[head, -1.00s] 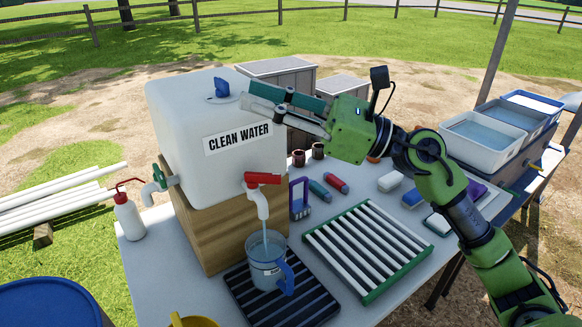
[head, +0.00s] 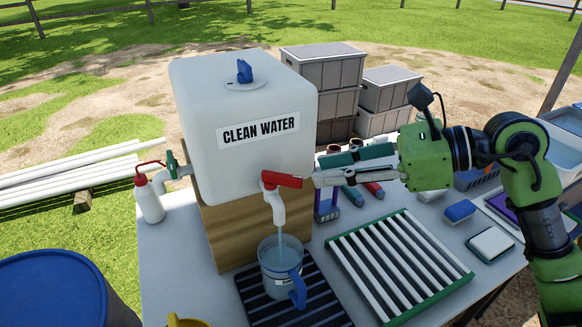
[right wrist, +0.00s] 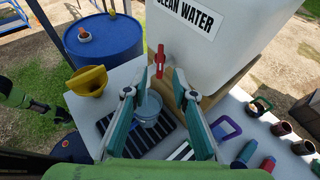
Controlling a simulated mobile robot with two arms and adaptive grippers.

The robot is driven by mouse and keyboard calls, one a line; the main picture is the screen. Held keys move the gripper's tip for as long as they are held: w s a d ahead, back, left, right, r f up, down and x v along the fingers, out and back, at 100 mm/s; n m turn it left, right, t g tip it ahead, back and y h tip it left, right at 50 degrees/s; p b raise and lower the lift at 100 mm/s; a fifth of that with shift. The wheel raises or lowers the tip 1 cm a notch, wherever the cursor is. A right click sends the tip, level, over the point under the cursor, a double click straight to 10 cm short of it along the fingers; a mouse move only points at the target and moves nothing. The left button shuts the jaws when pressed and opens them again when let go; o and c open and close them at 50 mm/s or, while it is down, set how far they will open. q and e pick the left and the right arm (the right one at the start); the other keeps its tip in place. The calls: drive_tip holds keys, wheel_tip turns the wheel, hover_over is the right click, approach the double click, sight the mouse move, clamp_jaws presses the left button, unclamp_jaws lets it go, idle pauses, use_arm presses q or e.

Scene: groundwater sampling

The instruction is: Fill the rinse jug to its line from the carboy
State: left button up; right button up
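The white carboy (head: 240,95), labelled CLEAN WATER, stands on a wooden block. Its red tap handle (head: 281,179) lies crosswise over the white spout, and a stream of water runs down. The clear rinse jug (head: 279,262) with a blue handle stands upright under the spout and holds some water. Its fill line cannot be made out. My right gripper (head: 320,170) is open and empty, its fingertips just right of the tap handle. In the right wrist view the tap handle (right wrist: 160,60) shows beyond the spread fingers.
The jug stands on a black slatted rack (head: 315,300). A green-framed rack (head: 440,280) lies to its right. A red-capped wash bottle (head: 150,203) stands left, by a second tap. A blue drum (head: 55,295) and yellow funnel (right wrist: 88,82) are nearby. Grey crates (head: 325,70) stand behind.

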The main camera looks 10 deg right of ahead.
sight(290, 176)
drive_tip(key=p+x, duration=0.2)
drive_tip(key=x, duration=0.5)
drive_tip(key=shift+w+a, duration=0.25)
drive_tip(key=shift+f, duration=0.15)
clamp_jaws()
